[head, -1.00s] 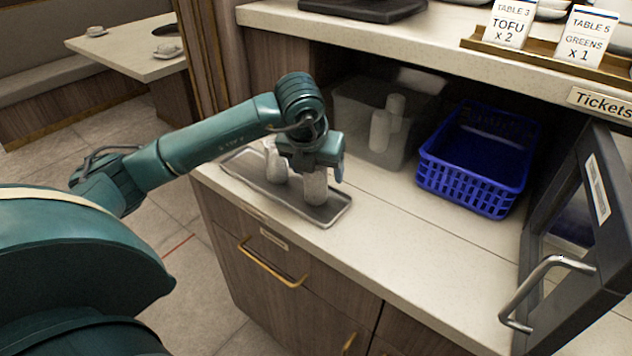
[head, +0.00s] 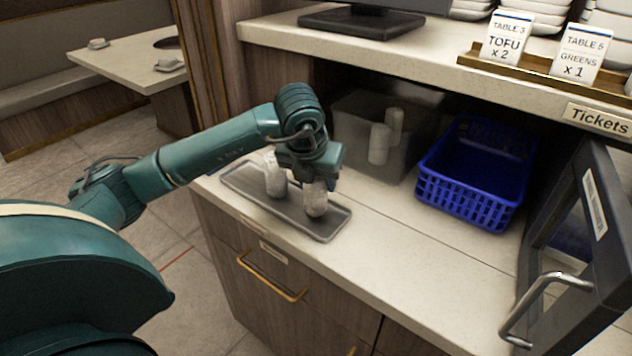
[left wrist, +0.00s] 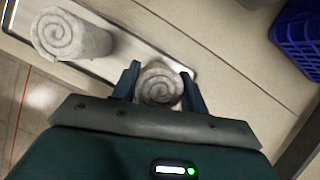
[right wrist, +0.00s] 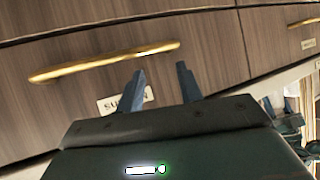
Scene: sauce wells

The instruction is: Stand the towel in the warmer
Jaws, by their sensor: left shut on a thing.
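My left gripper (head: 314,178) is shut on a white rolled towel (head: 316,201), which is upright at the right part of the grey tray (head: 333,224). In the left wrist view, the fingers press both sides of this towel (left wrist: 160,84). I cannot tell whether its foot touches the tray. A second rolled towel (head: 275,178) stands on the tray to the left; it also shows in the left wrist view (left wrist: 72,36). A see-through bin (head: 352,108) behind holds two upright white rolls (head: 378,144). My right gripper (right wrist: 160,85) is open and empty, facing drawer fronts.
A blue basket (head: 465,198) stands right of the bin. A dark door with a metal handle (head: 540,300) stands open at the right. A shelf with ticket cards (head: 508,38) overhangs the bin and basket. The counter (head: 400,255) in front is clear.

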